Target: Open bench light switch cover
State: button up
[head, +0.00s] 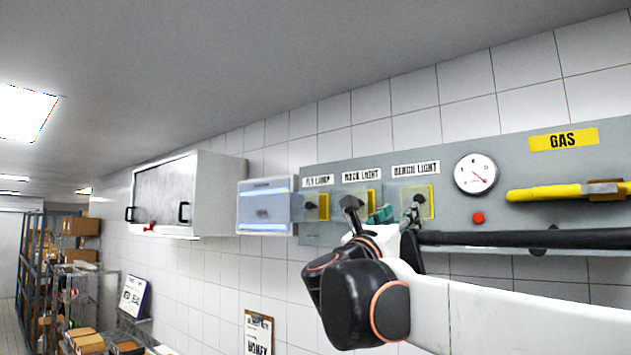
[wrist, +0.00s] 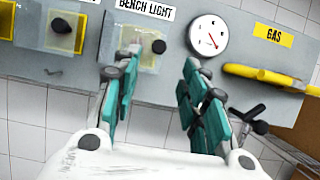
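The bench light switch is a dark knob (head: 418,199) on a yellow plate under the BENCH LIGHT label; the knob also shows in the wrist view (wrist: 158,47). Its clear cover (head: 401,193) stands in front of the plate, and shows in the wrist view (wrist: 147,63) over the knob's area. My gripper (wrist: 160,60) has its teal fingers spread apart with nothing between them. Contact with the cover cannot be told. In the head view my gripper (head: 384,213) partly hides the panel's lower part.
A round gauge (head: 476,174), red button (head: 478,217) and yellow gas handle (head: 545,193) are to the right. A dark horizontal bar (head: 500,239) runs along the lower panel.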

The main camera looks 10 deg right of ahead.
aim_at(417, 200)
jog(key=p+x, duration=0.2)
jog(key=x, duration=0.9)
jog(key=shift+w+d+p, duration=0.2)
jog(key=shift+w+p, duration=0.05)
jog(key=shift+p, duration=0.1)
grip_shut()
